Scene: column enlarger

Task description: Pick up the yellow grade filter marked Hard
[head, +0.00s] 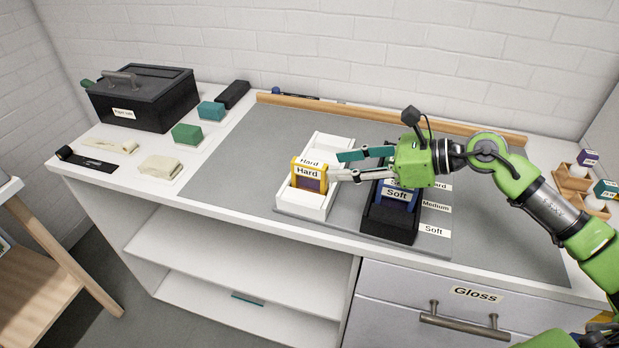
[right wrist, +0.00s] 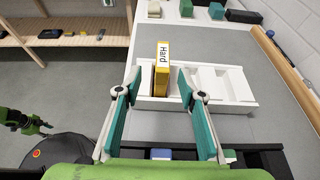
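The yellow grade filter marked Hard (head: 309,172) stands upright in a slot of the white rack (head: 312,209) on the counter. Its label also shows in the right wrist view (right wrist: 162,66). My right gripper (head: 345,165) is open, with its teal-padded fingers pointing left at the filter. In the right wrist view the filter stands between the two fingertips (right wrist: 158,78), with a gap visible on the right; contact on the left cannot be told. My left gripper is not seen clearly in either view.
A black rack (head: 390,224) with a blue filter marked Soft (head: 397,195) stands below my right gripper. A black box (head: 140,98), green blocks and cloths lie at the left. A wooden strip (head: 300,104) runs along the back. The grey mat is clear at the right.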

